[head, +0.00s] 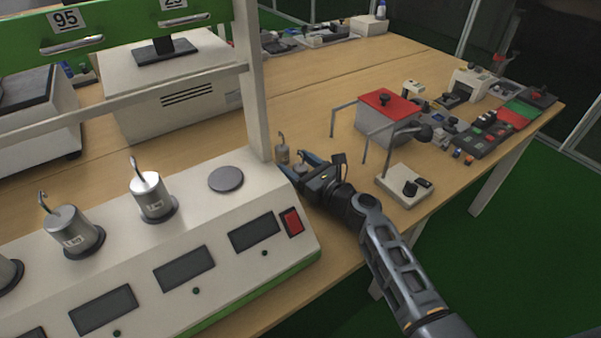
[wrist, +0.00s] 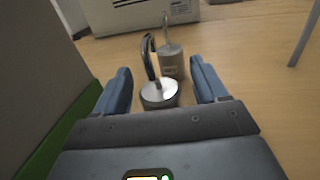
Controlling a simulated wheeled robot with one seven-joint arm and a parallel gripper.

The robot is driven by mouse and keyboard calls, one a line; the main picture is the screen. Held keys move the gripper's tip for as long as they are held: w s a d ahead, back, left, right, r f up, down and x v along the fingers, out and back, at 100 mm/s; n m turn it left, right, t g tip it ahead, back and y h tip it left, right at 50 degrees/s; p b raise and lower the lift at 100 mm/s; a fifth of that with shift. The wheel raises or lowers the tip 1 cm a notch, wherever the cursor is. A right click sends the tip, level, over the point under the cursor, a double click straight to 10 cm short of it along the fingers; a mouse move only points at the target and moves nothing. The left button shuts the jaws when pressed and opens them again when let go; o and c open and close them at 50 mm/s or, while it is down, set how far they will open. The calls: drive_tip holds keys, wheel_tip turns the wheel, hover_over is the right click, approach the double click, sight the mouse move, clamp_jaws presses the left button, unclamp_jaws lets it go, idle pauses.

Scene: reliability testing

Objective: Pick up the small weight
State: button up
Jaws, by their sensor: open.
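A small silver weight with a hook (wrist: 159,95) stands on the wooden table between the two blue fingers of my gripper (wrist: 160,72). The gripper is open, with a gap visible on both sides of the weight. In the head view, my gripper (head: 297,164) is low at the right end of the white machine, and the small weight (head: 301,169) is partly hidden by it. A second, greyer hooked weight (wrist: 171,62) stands just behind the first; it also shows in the head view (head: 283,154). The base of the small weight is hidden in the wrist view.
The white machine (head: 235,205) holds several larger hooked weights (head: 152,196) and one empty round pad (head: 226,179). Its post stands close left of my gripper. A red-topped box (head: 390,104) and a lamp-like device (head: 405,187) stand to the right.

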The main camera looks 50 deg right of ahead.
drive_tip(key=shift+w, duration=0.25)
drive_tip(key=shift+c, duration=0.4)
clamp_jaws()
